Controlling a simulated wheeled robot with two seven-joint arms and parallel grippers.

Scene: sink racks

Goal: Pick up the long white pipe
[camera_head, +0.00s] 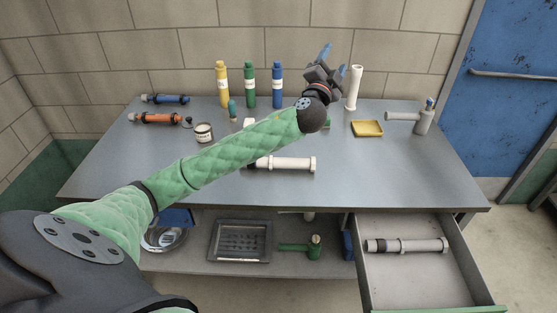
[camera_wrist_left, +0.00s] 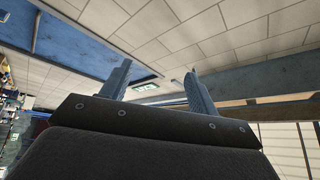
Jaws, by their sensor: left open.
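A long white pipe (camera_head: 354,88) stands upright at the back of the table, just right of my left gripper. Another white pipe (camera_head: 290,163) lies mid-table, its left end partly hidden by my left arm. A third, whitish with dark rings (camera_head: 405,245), lies in the open drawer. My left gripper (camera_head: 333,59) is open and empty, raised near the back wall with its blue fingers pointing up. In the left wrist view its fingers (camera_wrist_left: 158,67) are apart, with nothing between them. My right gripper is not in view.
Yellow (camera_head: 222,86), green (camera_head: 250,88) and blue (camera_head: 277,87) bottles stand at the back. A yellow tray (camera_head: 367,128) and a grey fitting (camera_head: 423,121) are at right. The drawer (camera_head: 455,276) is open at front right. The table's front right is clear.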

